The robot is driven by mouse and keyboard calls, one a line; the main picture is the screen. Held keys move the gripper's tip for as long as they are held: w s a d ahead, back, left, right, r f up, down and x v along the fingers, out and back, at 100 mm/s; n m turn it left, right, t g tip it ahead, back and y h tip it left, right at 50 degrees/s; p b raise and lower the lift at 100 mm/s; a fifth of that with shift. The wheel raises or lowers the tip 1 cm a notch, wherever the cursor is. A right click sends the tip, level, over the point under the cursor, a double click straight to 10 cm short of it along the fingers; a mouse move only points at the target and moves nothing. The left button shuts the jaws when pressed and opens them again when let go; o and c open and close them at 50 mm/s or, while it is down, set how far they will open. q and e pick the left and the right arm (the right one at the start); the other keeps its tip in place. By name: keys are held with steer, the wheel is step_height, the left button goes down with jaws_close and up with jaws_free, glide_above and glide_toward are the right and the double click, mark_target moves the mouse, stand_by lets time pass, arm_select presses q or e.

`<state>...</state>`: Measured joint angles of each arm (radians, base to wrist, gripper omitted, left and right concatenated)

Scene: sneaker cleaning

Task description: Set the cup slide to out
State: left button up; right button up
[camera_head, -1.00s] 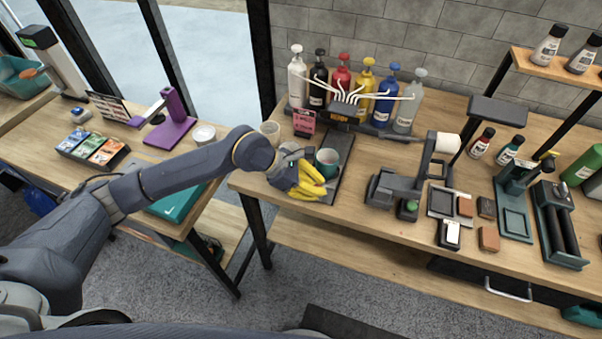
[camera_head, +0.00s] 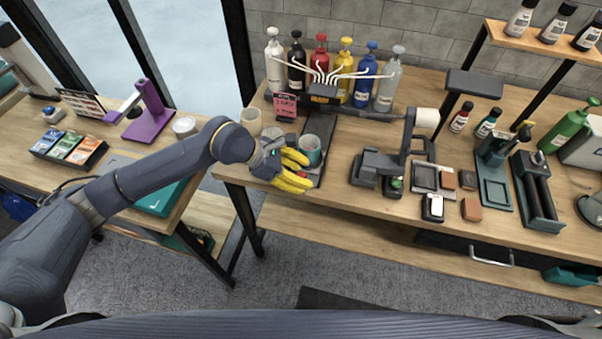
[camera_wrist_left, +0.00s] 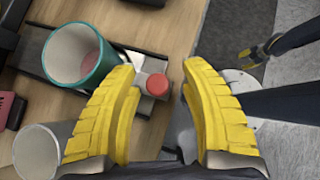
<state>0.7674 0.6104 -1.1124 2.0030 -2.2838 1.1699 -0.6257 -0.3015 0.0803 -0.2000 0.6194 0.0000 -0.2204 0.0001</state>
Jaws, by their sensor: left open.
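The cup slide is a dark narrow rail (camera_head: 327,143) on the bench, with a teal cup (camera_head: 310,149) with a pale inside standing on it. In the left wrist view the teal cup (camera_wrist_left: 78,56) stands upright on the slide, and a light grey block with a red knob (camera_wrist_left: 157,84) is at the slide's end. My left gripper (camera_head: 292,171) has yellow fingers and is at the bench's front edge, beside the cup. In the left wrist view the open gripper (camera_wrist_left: 160,76) has its fingers on either side of the red knob; contact is not clear.
A pale cup (camera_wrist_left: 38,150) stands close to the left gripper. Pump bottles (camera_head: 361,82) with white spouts line the back. A dark press-like stand (camera_head: 398,160) is to the right. A gap separates this bench from the left table (camera_head: 130,140).

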arm_select(q)
steer(key=shift+a, duration=0.25)
steer(key=v, duration=1.1)
steer(key=shift+r, duration=0.35)
steer(key=shift+s, duration=0.1)
